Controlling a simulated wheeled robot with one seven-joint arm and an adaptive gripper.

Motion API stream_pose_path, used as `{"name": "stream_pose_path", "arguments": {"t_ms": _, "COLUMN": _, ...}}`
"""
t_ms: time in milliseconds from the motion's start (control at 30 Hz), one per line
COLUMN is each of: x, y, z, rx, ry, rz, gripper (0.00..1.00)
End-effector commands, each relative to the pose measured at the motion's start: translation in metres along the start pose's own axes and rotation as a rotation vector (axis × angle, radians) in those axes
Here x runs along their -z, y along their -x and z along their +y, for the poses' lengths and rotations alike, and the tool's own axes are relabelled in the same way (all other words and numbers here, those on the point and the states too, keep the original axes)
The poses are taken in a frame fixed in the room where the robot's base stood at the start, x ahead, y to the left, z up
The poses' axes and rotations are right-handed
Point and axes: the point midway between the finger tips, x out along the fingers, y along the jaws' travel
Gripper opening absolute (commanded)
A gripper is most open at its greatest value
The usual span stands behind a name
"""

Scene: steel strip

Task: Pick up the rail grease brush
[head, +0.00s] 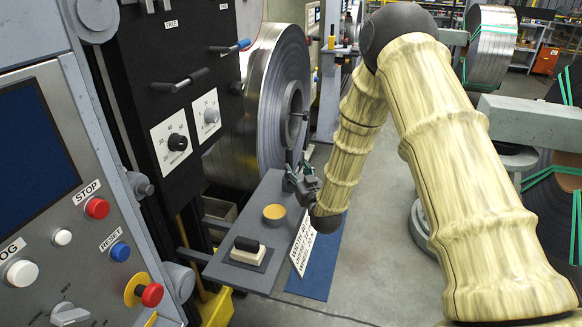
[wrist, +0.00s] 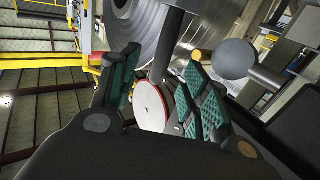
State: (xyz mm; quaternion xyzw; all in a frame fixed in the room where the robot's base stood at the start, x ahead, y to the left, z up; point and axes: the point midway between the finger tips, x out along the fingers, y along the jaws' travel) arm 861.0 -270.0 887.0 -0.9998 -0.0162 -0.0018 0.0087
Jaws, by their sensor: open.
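On a small grey shelf (head: 232,272) lies a brush-like block with a black top and cream lower part (head: 248,250), on a dark pad near the shelf's front end. It looks like the rail grease brush. My gripper (head: 298,172) is at the far end of the shelf, beyond a round tan-topped tin (head: 274,212), and apart from the block. In the wrist view, my gripper's green-padded fingers (wrist: 163,65) are spread with nothing held between them. The block is not recognisable in the wrist view.
A large steel coil (head: 285,95) stands behind the shelf. A control panel with buttons (head: 97,208) is at the left. A white lettered sign (head: 303,243) hangs at the shelf's right edge. A blue mat (head: 318,270) and open floor lie to the right.

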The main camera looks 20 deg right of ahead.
Motion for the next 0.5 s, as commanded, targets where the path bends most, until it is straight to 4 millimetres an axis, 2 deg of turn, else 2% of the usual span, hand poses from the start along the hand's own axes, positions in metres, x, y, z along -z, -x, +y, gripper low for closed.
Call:
{"name": "stream_pose_path", "arguments": {"t_ms": 100, "x": 0.000, "y": -0.017, "z": -0.004, "rx": 0.006, "ry": 0.000, "rz": -0.001, "gripper": 0.46}}
{"name": "stream_pose_path", "arguments": {"t_ms": 367, "x": 0.001, "y": -0.032, "z": -0.003, "rx": 0.004, "ry": 0.000, "rz": -0.001, "gripper": 0.46}}
{"name": "stream_pose_path", "arguments": {"t_ms": 500, "x": 0.004, "y": -0.049, "z": -0.002, "rx": 0.004, "ry": 0.000, "rz": -0.001, "gripper": 0.46}}
